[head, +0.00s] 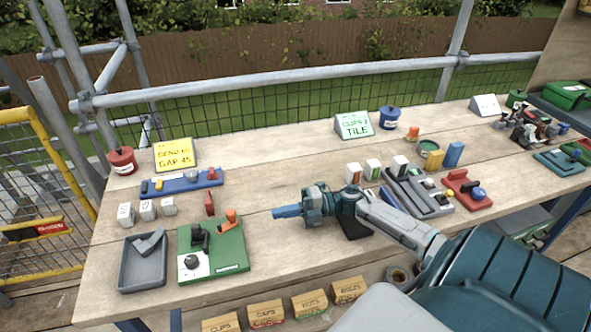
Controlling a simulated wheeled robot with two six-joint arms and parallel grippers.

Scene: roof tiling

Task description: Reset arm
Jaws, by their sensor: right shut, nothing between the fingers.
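My right arm comes in from the lower right and reaches left across the wooden bench (300,262). Its gripper (276,212) is shut and empty, pointing left over the middle of the bench. The fingertips are to the right of the green board (236,258) and apart from it. A dark block (352,226) shows partly behind the forearm. My left gripper is not in view.
A grey tray (128,276), the blue strip (183,182) and a red pot (122,161) stand at the left. A grey holder (425,203) and red board (464,188) are right of the gripper. Scaffold rails run behind.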

